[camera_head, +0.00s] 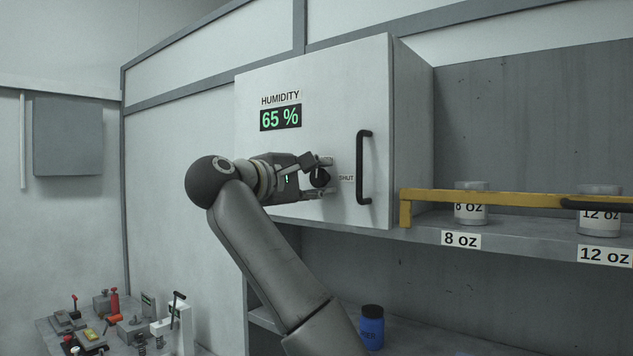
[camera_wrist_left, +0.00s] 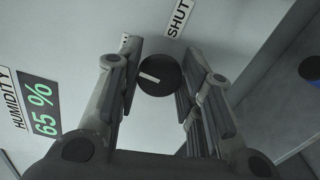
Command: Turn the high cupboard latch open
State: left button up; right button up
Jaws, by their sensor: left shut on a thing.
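The latch is a round black knob (camera_head: 319,178) on the white cupboard door (camera_head: 340,95), with a SHUT label (camera_head: 346,178) to its right. In the left wrist view the knob (camera_wrist_left: 160,76) carries a short white line on its left half, which does not point at the SHUT label (camera_wrist_left: 179,18). My left gripper (camera_head: 328,176) is shut on the knob, with one finger on each side of it. The fingers and wrist partly hide the knob in the head view. The door is closed. My right gripper is not in view.
A black bar handle (camera_head: 364,168) stands out from the door right of the knob. A yellow rail (camera_head: 500,197) runs before the cup shelf on the right. A blue jar (camera_head: 372,328) stands below. A bench with several small fixtures (camera_head: 110,325) is at lower left.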

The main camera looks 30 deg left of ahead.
pick_arm(q)
jog(key=shift+n, duration=0.6)
jog(key=o, duration=1)
jog(key=shift+a, duration=0.15)
jog(key=shift+o, duration=0.2)
jog(key=shift+s, duration=0.2)
jog(key=s, duration=0.7)
jog(key=shift+a, duration=0.25)
